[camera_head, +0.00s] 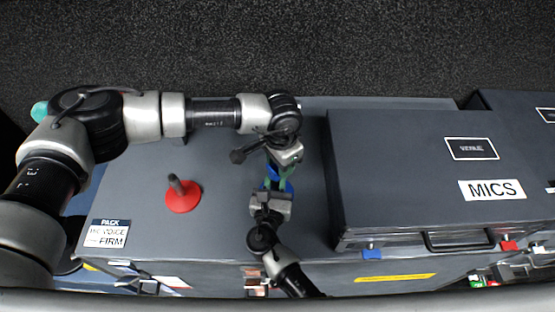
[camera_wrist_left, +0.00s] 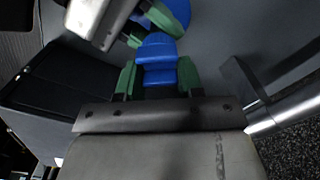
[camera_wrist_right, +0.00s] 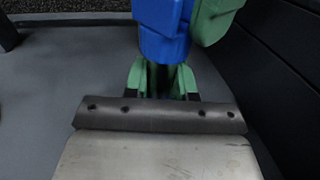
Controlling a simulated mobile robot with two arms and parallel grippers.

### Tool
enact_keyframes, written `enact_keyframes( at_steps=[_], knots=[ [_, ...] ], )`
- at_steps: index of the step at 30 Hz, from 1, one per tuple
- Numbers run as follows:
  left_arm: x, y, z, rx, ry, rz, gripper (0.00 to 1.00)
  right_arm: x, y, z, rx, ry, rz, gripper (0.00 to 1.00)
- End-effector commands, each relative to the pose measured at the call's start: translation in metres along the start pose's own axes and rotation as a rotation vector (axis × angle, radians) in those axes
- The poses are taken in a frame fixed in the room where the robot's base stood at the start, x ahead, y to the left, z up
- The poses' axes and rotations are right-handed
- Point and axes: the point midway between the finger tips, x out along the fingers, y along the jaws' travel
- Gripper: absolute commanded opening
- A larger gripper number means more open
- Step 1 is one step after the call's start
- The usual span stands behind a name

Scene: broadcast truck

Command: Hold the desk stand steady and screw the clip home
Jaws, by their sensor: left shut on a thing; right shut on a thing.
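A blue clip (camera_wrist_left: 158,58) is between the green fingers of my left gripper (camera_wrist_left: 158,80), which is shut on it. The clip also shows large in the right wrist view (camera_wrist_right: 163,32), at the top of a dark stem (camera_wrist_right: 160,75). My right gripper (camera_wrist_right: 162,82) is shut on that stem, just below the clip. The stand's round blue base (camera_wrist_left: 178,12) shows partly in the left wrist view and beside the right gripper in the head view (camera_head: 286,187). The grippers hide the joint between clip and stem, so I cannot tell how far it is screwed in.
A red stand (camera_head: 182,197) with a dark stem stands left on the grey case top. A label (camera_head: 108,233) reading PACK and FIRM lies at the front left. A large grey case marked MICS (camera_head: 400,160) rises close to the right of the grippers.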

Motion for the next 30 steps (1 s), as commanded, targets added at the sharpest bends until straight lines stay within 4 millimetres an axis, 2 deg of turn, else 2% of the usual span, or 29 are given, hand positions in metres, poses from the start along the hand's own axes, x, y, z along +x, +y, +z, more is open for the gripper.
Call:
enact_keyframes(
  at_steps=[3, 12, 13, 17, 18, 26, 30],
  knots=[
    [0.000, 0.001, 0.000, 0.087, 0.000, -0.001, 0.15, 0.000, 0.000, 0.000, 0.000, 0.001, 0.000, 0.00],
    [0.000, 0.001, 0.000, 0.100, 0.000, -0.001, 0.15, 0.000, 0.000, 0.000, 0.000, 0.001, -0.001, 0.00],
    [0.000, 0.001, 0.000, 0.100, 0.000, -0.002, 0.40, 0.000, 0.000, 0.000, 0.000, 0.001, -0.001, 0.00],
    [0.000, 0.001, 0.000, 0.099, 0.000, -0.001, 0.60, 0.000, 0.000, 0.000, 0.000, 0.000, -0.001, 0.00],
    [0.000, 0.001, 0.000, 0.099, 0.000, -0.001, 0.63, 0.000, 0.000, 0.000, 0.000, 0.000, -0.001, 0.00],
    [-0.001, 0.001, 0.000, 0.098, 0.000, -0.001, 0.63, 0.000, 0.000, 0.000, 0.000, 0.000, -0.001, 0.00],
    [-0.011, 0.001, -0.001, 0.098, 0.003, -0.002, 0.63, 0.000, 0.000, 0.000, 0.000, 0.000, -0.001, 0.00]
  ],
)
